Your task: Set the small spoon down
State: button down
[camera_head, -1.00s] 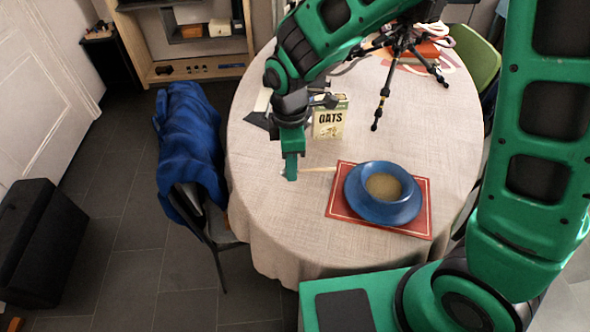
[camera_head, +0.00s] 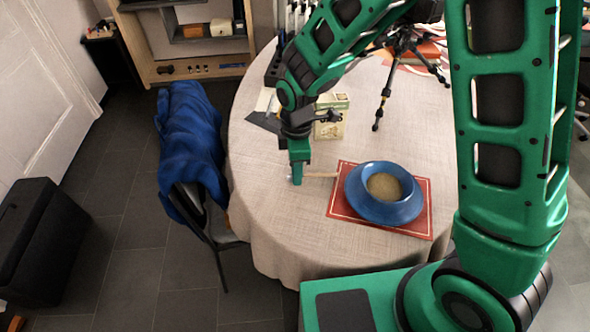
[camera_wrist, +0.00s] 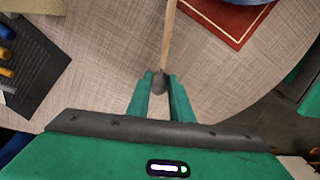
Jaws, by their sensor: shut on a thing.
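The small spoon (camera_wrist: 168,35) has a thin, light wooden-looking handle and a darker grey end. In the wrist view my gripper (camera_wrist: 160,80) is shut on the spoon near its grey end, and the handle points away from the gripper. In the head view my gripper (camera_head: 297,180) is low over the left part of the table, left of the red placemat. The spoon's handle (camera_head: 321,175) reaches right from it toward the mat. I cannot tell whether the spoon touches the cloth.
A blue bowl (camera_head: 362,203) with grainy contents sits on the red placemat (camera_head: 345,211). An oats box (camera_head: 331,103) and a tripod (camera_head: 386,92) stand behind. A dark tool mat (camera_wrist: 38,80) lies to the left in the wrist view. Bare tablecloth (camera_head: 270,215) lies in front.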

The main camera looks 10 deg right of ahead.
jog(key=shift+f, duration=0.25)
jog(key=c, duration=1.6)
grip_release()
notch_tip(320, 180, up, 13)
jog(key=shift+f, duration=0.2)
jog(key=shift+d, duration=0.15)
